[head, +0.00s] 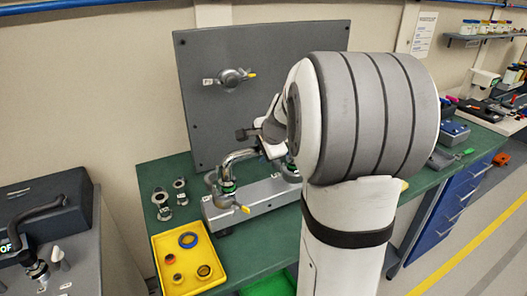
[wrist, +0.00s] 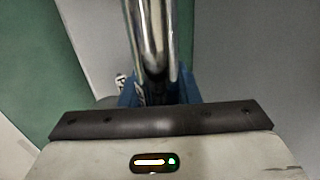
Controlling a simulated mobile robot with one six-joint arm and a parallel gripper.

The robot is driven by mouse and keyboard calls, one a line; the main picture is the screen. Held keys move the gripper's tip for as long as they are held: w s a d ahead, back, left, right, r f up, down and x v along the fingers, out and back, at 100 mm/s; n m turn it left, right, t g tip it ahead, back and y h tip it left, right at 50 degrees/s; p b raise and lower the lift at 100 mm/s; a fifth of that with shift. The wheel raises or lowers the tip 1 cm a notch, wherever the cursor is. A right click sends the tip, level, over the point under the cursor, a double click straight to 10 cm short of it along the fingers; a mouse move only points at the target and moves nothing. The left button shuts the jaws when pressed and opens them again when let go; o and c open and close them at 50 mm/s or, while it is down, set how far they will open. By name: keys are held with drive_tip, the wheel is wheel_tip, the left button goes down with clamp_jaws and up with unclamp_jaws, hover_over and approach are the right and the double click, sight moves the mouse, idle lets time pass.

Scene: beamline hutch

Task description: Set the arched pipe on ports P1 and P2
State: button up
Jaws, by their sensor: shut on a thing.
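The arched pipe (head: 238,156) is a shiny chrome tube, seen over the grey port block (head: 262,196) on the green bench. Its left leg comes down by a port (head: 228,187) with a green band; I cannot tell whether it is seated. My gripper (head: 264,147) is shut on the pipe near the top of its arch. In the wrist view the pipe (wrist: 152,40) runs down between the blue fingers of the gripper (wrist: 158,88). The pipe's right side and most of the right port are hidden by my arm.
A dark upright panel (head: 210,120) with a valve (head: 231,78) stands behind the block. A yellow tray (head: 165,244) holds rings at the front left. Small metal fittings (head: 161,203) stand on the bench left of the block. A yellow-tipped handle (head: 243,209) sticks out at the block's front.

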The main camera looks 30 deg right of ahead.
drive_tip(key=shift+f+b, duration=0.5)
drive_tip(key=shift+f, duration=0.1)
idle(1.6)
drive_tip(key=o, duration=1.1)
drive_tip(key=shift+o, duration=0.2)
drive_tip(key=v, duration=0.8)
drive_tip(key=s+a+f+n+g, duration=0.2)
drive_tip(key=s+a+f+n, duration=0.2)
drive_tip(key=s+a+n, duration=0.3)
drive_tip(key=s+a+f+n+g, duration=0.2)
drive_tip(key=s+a+f+n, duration=0.2)
drive_tip(key=s+a+n, duration=0.4)
drive_tip(key=s+n, duration=0.2)
drive_tip(key=s, duration=0.4)
drive_tip(key=shift+s+a+f+n, duration=0.2)
drive_tip(key=shift+s+f+n, duration=0.1)
drive_tip(key=shift+s+f, duration=0.1)
